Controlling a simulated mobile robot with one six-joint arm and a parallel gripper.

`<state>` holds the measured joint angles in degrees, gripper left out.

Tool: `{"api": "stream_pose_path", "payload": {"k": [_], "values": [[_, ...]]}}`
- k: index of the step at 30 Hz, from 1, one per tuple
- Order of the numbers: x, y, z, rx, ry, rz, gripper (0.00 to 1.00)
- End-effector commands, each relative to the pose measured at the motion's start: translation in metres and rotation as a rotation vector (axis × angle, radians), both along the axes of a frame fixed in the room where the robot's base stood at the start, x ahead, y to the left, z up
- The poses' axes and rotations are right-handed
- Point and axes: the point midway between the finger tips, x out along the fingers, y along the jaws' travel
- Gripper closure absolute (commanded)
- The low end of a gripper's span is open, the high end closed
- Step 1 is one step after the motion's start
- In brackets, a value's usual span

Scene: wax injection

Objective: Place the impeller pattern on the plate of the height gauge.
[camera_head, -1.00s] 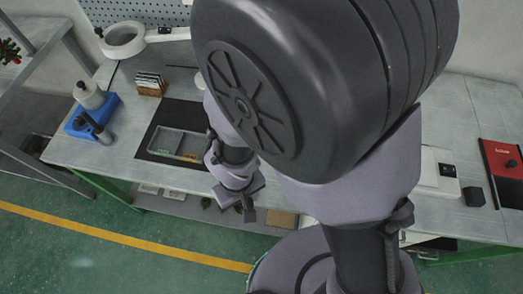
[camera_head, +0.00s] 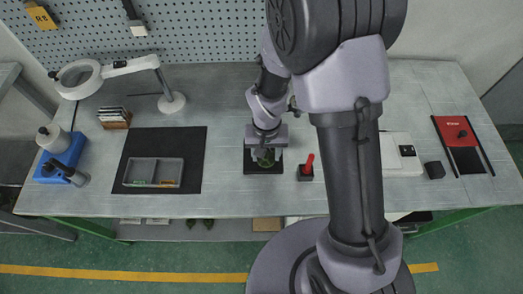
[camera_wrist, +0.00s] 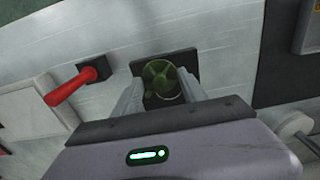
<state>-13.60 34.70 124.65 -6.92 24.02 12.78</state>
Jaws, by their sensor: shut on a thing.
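The green impeller pattern (camera_wrist: 161,76) sits between the two fingers of my gripper (camera_wrist: 159,84) in the wrist view, and the fingers are shut on it. In the head view a little green of the pattern (camera_head: 266,158) shows under my gripper (camera_head: 264,153). A small black square plate (camera_head: 279,169) lies directly below; it also shows behind the pattern in the wrist view (camera_wrist: 183,59). It appears to be the plate of the height gauge, though no gauge column is clear. I cannot tell whether the pattern touches it.
A red-handled tool on a black base (camera_head: 306,170) stands close to the right of the plate. A black mat (camera_head: 193,140) with a grey tray (camera_head: 180,163) lies left. A magnifier lamp (camera_head: 170,101) stands behind left. My arm hides part of the bench.

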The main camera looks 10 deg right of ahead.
Motion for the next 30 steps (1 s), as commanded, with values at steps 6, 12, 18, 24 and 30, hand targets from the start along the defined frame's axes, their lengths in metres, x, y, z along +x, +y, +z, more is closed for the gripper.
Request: {"api": "stream_pose_path", "payload": {"k": [6, 12, 18, 24, 30], "values": [[0.041, 0.009, -0.006, 0.000, 0.000, 0.001, 0.89], [0.042, 0.010, -0.039, -0.001, 0.003, 0.002, 0.89], [0.042, 0.010, -0.039, 0.000, 0.001, 0.002, 0.89], [0.042, 0.010, -0.042, 0.000, 0.001, 0.002, 0.42], [0.042, 0.010, -0.042, 0.000, 0.001, 0.002, 0.29]]}}
